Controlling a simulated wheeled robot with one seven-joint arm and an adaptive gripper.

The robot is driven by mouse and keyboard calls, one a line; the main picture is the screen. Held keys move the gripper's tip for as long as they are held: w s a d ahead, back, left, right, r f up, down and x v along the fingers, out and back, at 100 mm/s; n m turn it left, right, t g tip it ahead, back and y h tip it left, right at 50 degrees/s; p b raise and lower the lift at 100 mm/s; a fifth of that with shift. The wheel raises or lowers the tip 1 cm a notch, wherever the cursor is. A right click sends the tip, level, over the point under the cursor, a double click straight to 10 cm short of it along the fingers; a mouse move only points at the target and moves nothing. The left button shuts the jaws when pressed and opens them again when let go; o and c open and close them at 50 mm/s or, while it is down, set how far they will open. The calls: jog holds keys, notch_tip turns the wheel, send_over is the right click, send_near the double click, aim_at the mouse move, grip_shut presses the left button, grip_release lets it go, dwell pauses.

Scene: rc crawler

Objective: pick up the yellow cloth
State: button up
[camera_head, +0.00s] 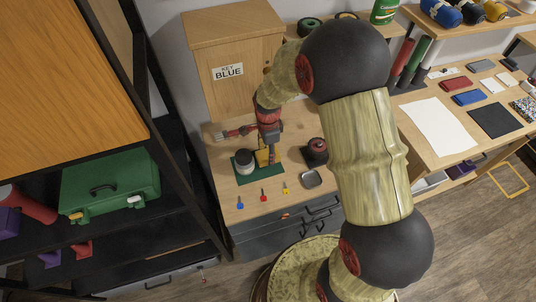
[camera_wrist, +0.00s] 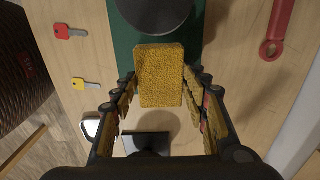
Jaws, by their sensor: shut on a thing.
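The yellow cloth (camera_wrist: 160,72) is a textured, upright-looking rectangle between the fingers of my gripper (camera_wrist: 161,88) in the wrist view. The fingers are shut on its two sides. It also shows in the head view (camera_head: 262,157), partly hidden by my gripper (camera_head: 269,160), over the green mat (camera_head: 247,180) on the wooden desk. I cannot tell whether the cloth touches the mat.
A dark round container (camera_wrist: 155,12) stands on the mat close to the cloth. Blue, red and yellow keys (camera_head: 263,196) lie at the desk's front. A small metal tray (camera_head: 311,179) and dark round thing (camera_head: 316,150) are to the right. A wooden cabinet (camera_head: 229,70) stands behind.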

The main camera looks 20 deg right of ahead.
jog(key=s+d+r+p, duration=0.2)
jog(key=s+r, duration=0.9)
jog(key=s, duration=0.3)
jog(key=shift+d+p, duration=0.2)
jog(key=shift+p, duration=0.15)
jog(key=shift+w+r, duration=0.1)
jog(key=o, duration=0.5)
jog(key=c, duration=0.4)
jog(key=shift+c, duration=0.3)
